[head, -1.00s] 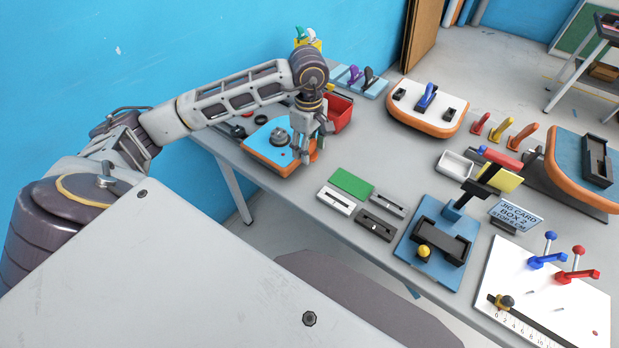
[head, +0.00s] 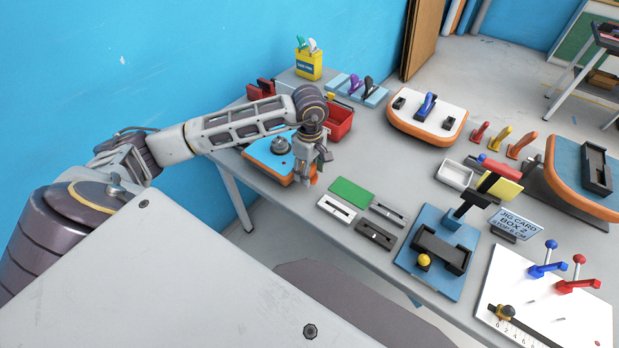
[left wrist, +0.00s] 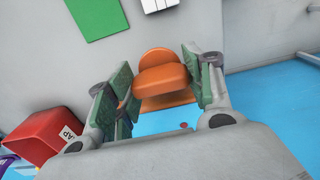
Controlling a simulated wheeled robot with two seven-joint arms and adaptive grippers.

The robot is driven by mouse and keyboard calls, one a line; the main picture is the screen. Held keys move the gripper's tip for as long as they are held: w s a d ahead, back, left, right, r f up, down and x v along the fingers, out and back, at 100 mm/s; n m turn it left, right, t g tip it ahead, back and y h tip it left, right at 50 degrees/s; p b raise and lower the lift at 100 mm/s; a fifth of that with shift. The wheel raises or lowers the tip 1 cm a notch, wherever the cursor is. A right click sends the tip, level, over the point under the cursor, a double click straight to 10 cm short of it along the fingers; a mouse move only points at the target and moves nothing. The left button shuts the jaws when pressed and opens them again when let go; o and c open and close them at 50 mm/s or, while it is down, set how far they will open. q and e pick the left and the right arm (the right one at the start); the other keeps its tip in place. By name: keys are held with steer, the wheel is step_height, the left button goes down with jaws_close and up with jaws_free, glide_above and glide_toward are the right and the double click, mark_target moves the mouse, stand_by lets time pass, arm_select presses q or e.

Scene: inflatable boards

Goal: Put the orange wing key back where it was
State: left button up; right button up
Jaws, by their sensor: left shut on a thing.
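My left gripper (head: 314,179) is over the right edge of a blue-topped board with an orange rim (head: 263,154), which carries a grey round fitting (head: 281,146). In the left wrist view the gripper (left wrist: 160,88) is shut on the orange wing key (left wrist: 160,76), its rounded head between the green-padded fingers. The key also shows as an orange patch below the fingers in the head view (head: 314,181). The key's lower end is hidden, so I cannot tell whether it touches the board. My right gripper is not in view.
A red bin (head: 340,125) stands just behind the gripper. A green card (head: 351,191) and grey slotted blocks (head: 376,234) lie to its right. Red, yellow and orange handles (head: 522,145) stand in a row further right.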

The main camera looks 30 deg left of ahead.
arm_select(q)
steer(key=shift+f, duration=1.9)
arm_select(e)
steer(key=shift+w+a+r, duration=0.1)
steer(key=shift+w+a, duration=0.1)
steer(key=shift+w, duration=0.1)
arm_select(q)
steer(key=shift+f, duration=0.1)
steer(key=o, duration=1.2)
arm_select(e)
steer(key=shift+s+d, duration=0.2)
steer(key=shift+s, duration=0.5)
